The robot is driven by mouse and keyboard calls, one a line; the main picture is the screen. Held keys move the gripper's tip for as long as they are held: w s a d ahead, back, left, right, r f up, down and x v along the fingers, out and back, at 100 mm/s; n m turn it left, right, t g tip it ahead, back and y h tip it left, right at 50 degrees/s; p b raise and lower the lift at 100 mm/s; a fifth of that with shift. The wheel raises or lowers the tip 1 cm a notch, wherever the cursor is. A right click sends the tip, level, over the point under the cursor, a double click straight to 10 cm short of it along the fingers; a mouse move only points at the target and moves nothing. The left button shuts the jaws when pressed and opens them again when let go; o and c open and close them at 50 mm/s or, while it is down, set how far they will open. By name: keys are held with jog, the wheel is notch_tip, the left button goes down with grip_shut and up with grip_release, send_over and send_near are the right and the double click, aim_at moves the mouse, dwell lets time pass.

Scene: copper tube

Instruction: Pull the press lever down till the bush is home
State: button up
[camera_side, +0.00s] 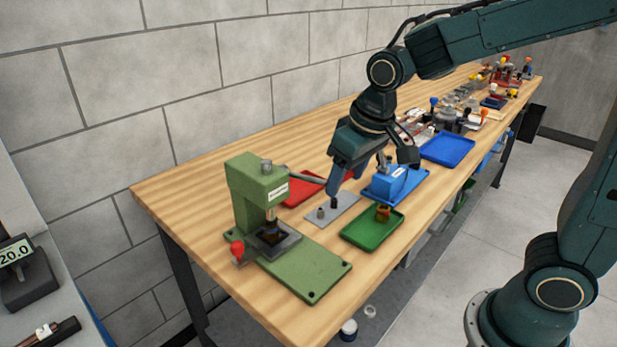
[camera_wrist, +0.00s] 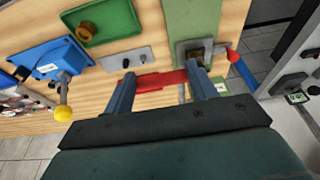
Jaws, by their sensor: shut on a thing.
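The green press (camera_side: 262,190) stands at the near left of the bench, with a bare metal ram above a dark square seat (camera_side: 275,240). A grey lever (camera_side: 308,178) runs from the press head to the right, as far as my gripper. My gripper (camera_side: 334,196) points down beside the press and is shut on the lever; its fingers hide the lever's far end. In the wrist view my gripper (camera_wrist: 162,88) shows two fingers with red between them, which may be tray or grip.
A red tray (camera_side: 302,188), a grey plate (camera_side: 322,216) with small pegs, a green tray (camera_side: 362,239) and a blue fixture (camera_side: 392,183) crowd around my gripper. A red knob (camera_side: 237,249) is at the press base. The bench's left end is clear.

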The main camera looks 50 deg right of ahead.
jog(key=shift+s+f, duration=0.25)
jog(key=shift+f, duration=0.35)
jog(key=shift+s+f, duration=0.25)
jog(key=shift+f, duration=0.35)
jog(key=o, duration=1.4)
jog(key=shift+c, duration=0.2)
jog(key=shift+w+r, duration=0.1)
jog(key=shift+r, duration=0.15)
jog(key=v, duration=1.3)
jog(key=shift+r, duration=0.3)
